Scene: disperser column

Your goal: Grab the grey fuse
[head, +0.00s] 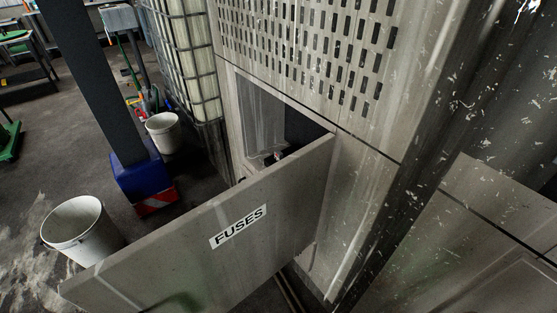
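A grey door marked FUSES (238,227) stands open across the lower middle of the head view. Behind it is the open compartment (262,112) of the grey cabinet. Small light-grey parts with a dark and reddish bit (270,157) show just above the door's top edge, inside the opening. They are too small to tell whether a grey fuse is among them. The door hides the lower part of the compartment. Neither of my grippers can be made out in this view.
The perforated cabinet panel (310,50) rises above the opening. A dark post with a blue base (140,178) stands at the left. White buckets stand near the door's left end (78,228) and behind the post (163,133).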

